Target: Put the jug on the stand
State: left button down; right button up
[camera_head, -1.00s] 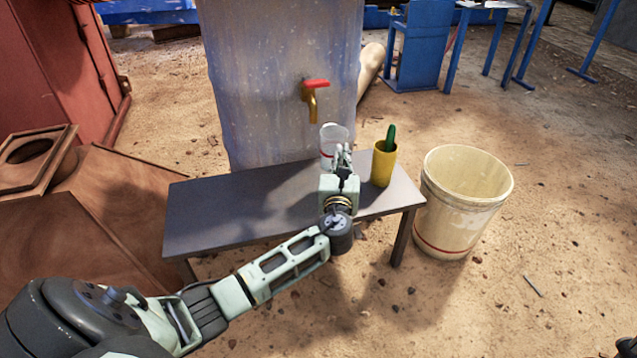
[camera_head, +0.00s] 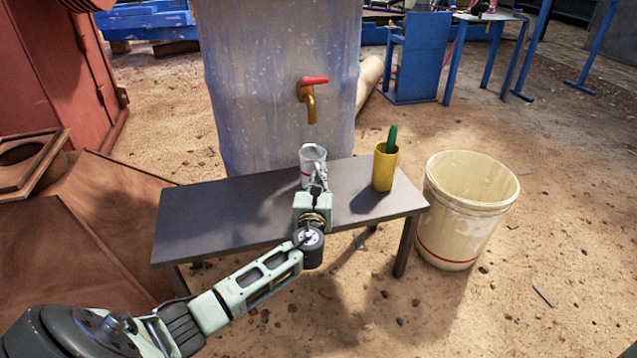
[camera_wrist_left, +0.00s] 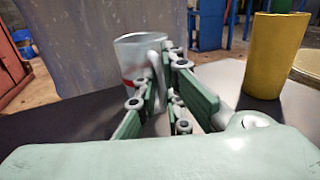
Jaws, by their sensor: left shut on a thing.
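The jug (camera_head: 311,156) is a pale, clear-grey vessel with a red mark. It is at the dark grey stand (camera_head: 225,210), a low bench below the tap. My left gripper (camera_head: 318,180) is shut on the jug's handle, on its near side. In the left wrist view the jug (camera_wrist_left: 135,58) looks upright, with its handle between the fingers (camera_wrist_left: 165,90). Its base is hidden behind the gripper, so I cannot tell whether it touches the stand. My right gripper is not in view.
A yellow cup (camera_head: 384,168) with a green item in it stands on the bench, right of the jug. A red-handled brass tap (camera_head: 310,100) is on the blue-grey tank (camera_head: 265,60) behind. A cream bucket (camera_head: 465,215) stands to the right. The bench's left part is clear.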

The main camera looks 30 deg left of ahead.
pick_arm(q)
jog(key=c, duration=2.3)
grip_release()
jog(key=shift+f, duration=0.15)
jog(key=o, duration=0.4)
jog(key=shift+o, duration=0.2)
